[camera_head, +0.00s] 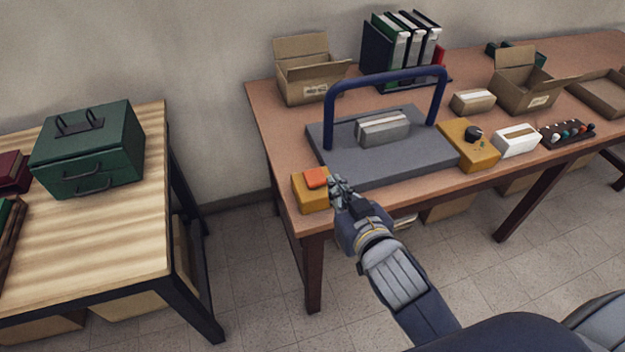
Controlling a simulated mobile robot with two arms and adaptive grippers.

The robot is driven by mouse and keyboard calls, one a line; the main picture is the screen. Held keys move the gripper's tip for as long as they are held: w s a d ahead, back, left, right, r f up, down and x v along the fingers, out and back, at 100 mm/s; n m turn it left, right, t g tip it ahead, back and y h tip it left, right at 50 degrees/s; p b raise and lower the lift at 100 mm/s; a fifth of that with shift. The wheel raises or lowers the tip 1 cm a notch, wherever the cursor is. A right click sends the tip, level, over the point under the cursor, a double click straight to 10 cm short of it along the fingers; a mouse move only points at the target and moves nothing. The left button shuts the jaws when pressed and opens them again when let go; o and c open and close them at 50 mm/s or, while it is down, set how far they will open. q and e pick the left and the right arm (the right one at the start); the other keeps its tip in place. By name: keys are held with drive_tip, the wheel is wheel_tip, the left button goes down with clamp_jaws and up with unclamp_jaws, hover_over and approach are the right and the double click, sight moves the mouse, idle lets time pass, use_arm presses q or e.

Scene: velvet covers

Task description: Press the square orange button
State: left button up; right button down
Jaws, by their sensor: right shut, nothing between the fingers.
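The square orange button (316,177) sits on top of a yellow box (311,196) at the front left corner of the brown table. My right gripper (336,184) is shut and empty, close to the right side of the button. Its fingertips are beside the button and overlap the yellow box's right edge in the picture. I cannot tell whether they touch it. My left gripper is not in view.
Behind the button, a grey plate (420,155) with a blue arch (330,115) carries a grey block (384,128). A yellow knob box (468,146) stands to the right. A gap separates the table from a wooden table (100,235) with a green toolbox (90,150).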

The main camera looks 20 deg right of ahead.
drive_tip(key=shift+a+r+t, duration=0.2)
drive_tip(key=shift+r+t, duration=0.1)
drive_tip(key=shift+r, duration=0.75)
drive_tip(key=shift+w, duration=0.1)
drive_tip(key=p, duration=0.2)
hover_over(319, 182)
wheel_tip(319, 182, down, 2)
drive_tip(key=shift+f, duration=0.2)
wheel_tip(319, 182, down, 3)
drive_tip(key=shift+r, duration=0.1)
drive_tip(key=shift+f+b, duration=0.3)
drive_tip(key=shift+f, duration=0.4)
drive_tip(key=shift+f, duration=0.1)
